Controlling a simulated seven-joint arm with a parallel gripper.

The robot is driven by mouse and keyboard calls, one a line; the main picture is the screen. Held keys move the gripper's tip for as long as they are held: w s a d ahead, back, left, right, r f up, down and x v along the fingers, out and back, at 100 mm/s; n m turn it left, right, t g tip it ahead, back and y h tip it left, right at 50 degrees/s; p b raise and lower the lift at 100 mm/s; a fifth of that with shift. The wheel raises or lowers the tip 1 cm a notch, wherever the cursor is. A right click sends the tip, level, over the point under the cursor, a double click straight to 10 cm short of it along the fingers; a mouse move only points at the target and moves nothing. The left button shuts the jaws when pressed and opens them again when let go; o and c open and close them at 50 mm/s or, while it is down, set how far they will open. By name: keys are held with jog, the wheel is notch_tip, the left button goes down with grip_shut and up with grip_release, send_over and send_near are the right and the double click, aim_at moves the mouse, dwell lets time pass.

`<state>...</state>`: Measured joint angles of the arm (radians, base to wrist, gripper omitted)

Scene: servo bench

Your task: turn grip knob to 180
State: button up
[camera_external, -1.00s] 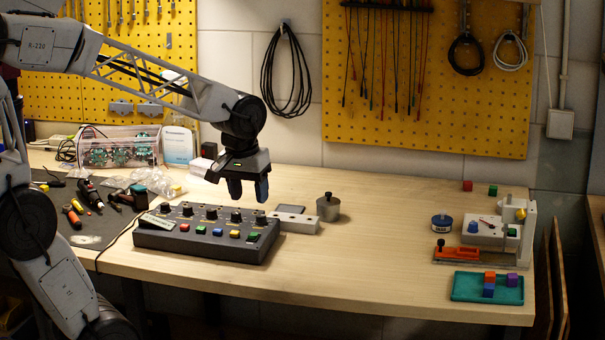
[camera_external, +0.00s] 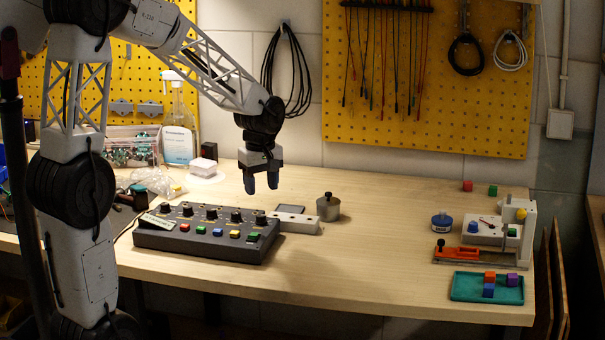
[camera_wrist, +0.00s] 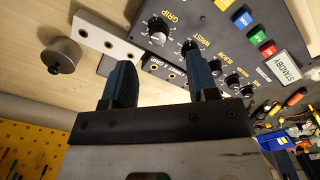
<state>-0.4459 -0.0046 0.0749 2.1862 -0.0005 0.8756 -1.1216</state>
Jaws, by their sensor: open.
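The grip knob (camera_external: 261,219) is the black knob at the right end of the row on the dark console (camera_external: 190,240). In the wrist view the knob (camera_wrist: 157,28) stands beside its GRIP label, beyond my fingertips; its pointer angle is too small to read surely. My gripper (camera_external: 262,184) hangs above and apart from the console's right end, fingers pointing down. In the wrist view my gripper (camera_wrist: 161,72) has its two blue fingers spread, with nothing held between them. The wrist knob (camera_wrist: 188,47) appears near the right finger.
A white-grey block (camera_external: 295,222) adjoins the console's right side, with a metal pot (camera_external: 328,207) beyond it. Colored buttons (camera_external: 234,234) line the console front. A teal tray (camera_external: 470,288) with blocks is far right. The middle of the bench is clear.

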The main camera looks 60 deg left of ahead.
aim_at(262, 215)
jog(key=shift+w+a+f+n, duration=0.15)
jog(key=shift+a+f+n, duration=0.05)
jog(key=shift+a, duration=0.2)
jog(key=shift+w+a+f+n, duration=0.15)
jog(key=shift+a+f+n, duration=0.05)
jog(key=shift+a, duration=0.2)
jog(key=shift+f, duration=0.15)
jog(key=shift+f, duration=3.75)
jog(key=c, duration=0.9)
jog(key=shift+c, duration=0.2)
